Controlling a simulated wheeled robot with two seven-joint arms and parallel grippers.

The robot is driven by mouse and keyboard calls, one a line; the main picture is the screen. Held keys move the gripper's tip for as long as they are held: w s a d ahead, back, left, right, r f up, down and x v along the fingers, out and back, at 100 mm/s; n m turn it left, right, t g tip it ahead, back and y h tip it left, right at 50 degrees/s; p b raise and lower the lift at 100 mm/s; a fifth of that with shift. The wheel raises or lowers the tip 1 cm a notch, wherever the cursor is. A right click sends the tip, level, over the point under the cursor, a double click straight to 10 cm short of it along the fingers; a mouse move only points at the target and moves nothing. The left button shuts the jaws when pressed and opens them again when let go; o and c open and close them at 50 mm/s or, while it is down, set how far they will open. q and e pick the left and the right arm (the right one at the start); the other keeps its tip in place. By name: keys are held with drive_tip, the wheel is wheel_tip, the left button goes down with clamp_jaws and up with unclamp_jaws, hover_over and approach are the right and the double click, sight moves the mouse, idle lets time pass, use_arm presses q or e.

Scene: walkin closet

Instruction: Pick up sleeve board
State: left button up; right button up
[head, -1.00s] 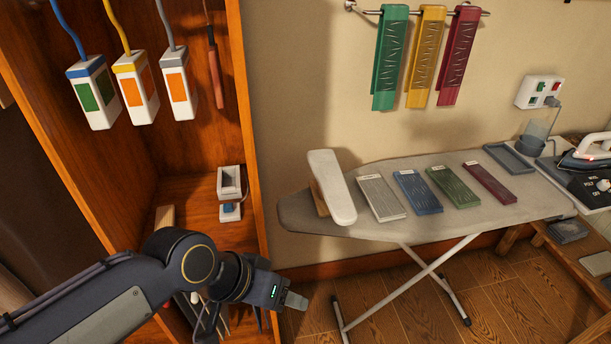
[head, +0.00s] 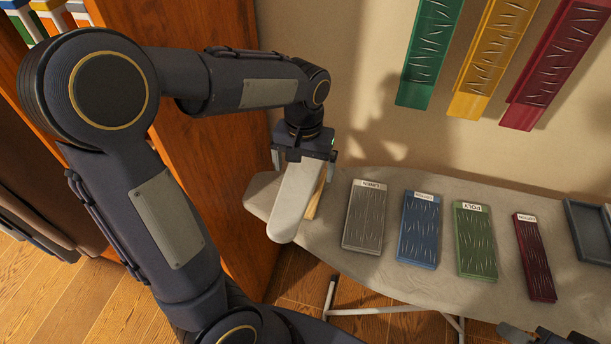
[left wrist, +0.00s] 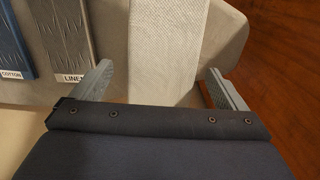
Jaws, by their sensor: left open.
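The sleeve board (head: 293,209) is a narrow, pale padded board on a wooden support, at the left end of the ironing board (head: 259,197). My left gripper (head: 303,163) is over its far end, with one finger on each side. In the left wrist view, the open fingers (left wrist: 160,84) straddle the pale sleeve board (left wrist: 163,40), with a gap visible on each side. The gripper hides the far end of the board. A dark part at the bottom right edge of the head view may be my right gripper (head: 540,334); its jaws cannot be made out.
Grey (head: 364,217), blue (head: 418,229), green (head: 474,240) and dark red (head: 534,257) slabs lie to the right of the sleeve board. An empty tray (head: 590,232) is farther right. Green, yellow and red strips hang on the wall. A wooden cabinet (head: 228,160) stands left.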

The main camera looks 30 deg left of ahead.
use_arm(q)
drive_tip(key=f, duration=0.4)
drive_tip(key=shift+w+a+f, duration=0.15)
drive_tip(key=shift+w+f, duration=0.1)
drive_tip(key=shift+f, duration=0.05)
drive_tip(key=c, duration=1.5)
